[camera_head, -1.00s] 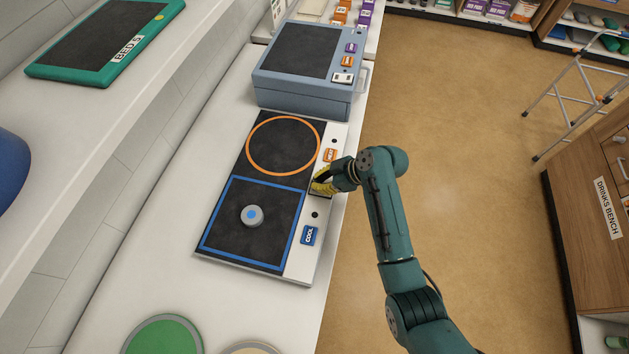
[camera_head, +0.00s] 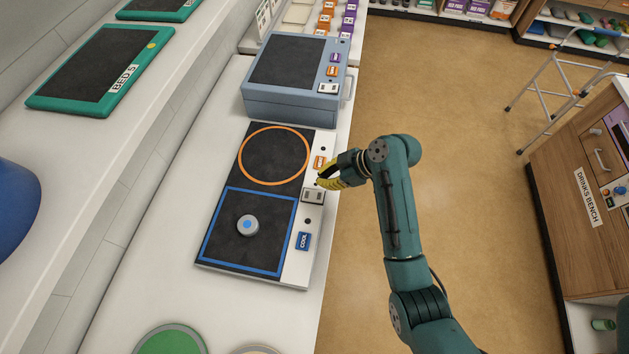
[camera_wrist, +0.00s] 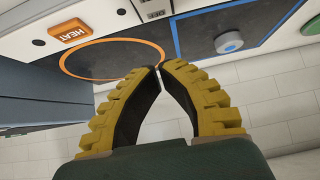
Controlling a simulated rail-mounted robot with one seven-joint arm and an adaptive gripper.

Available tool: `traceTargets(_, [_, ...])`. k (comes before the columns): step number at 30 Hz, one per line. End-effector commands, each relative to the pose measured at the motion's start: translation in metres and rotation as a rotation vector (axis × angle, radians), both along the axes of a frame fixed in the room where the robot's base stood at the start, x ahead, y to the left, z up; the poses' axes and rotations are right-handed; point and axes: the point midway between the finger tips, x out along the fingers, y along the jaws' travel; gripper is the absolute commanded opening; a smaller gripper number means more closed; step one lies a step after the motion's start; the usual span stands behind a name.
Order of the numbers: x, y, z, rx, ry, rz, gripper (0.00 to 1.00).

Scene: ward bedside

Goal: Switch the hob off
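The hob is a flat panel with a black plate in an orange ring (camera_head: 274,156) and a black plate in a blue square (camera_head: 232,259). Its white side strip holds an orange HEAT label (camera_head: 319,162), a grey switch (camera_head: 312,196) and a blue COOL label (camera_head: 304,241). Two small round spots on the strip look dark. My gripper (camera_head: 322,182) is beside the switch, between it and HEAT. In the wrist view its yellow-ribbed fingers (camera_wrist: 158,68) meet at the tips with nothing between them. The HEAT label (camera_wrist: 69,31) and part of the switch (camera_wrist: 152,10) show ahead.
A grey round piece with a blue centre (camera_head: 248,225) sits in the blue square. A blue-grey box unit (camera_head: 290,105) stands behind the hob. A green disc (camera_head: 170,342) is at the near counter end. Floor (camera_head: 450,110) lies open at right, with a stepladder and drinks bench beyond.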

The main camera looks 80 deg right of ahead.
Motion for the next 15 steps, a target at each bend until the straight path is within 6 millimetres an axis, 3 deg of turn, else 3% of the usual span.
traceTargets(6, [-0.025,0.001,0.032,-0.002,-0.002,-0.001,0.0])
traceTargets(15, [-0.03,0.002,0.039,0.0,-0.001,0.001,0.0])
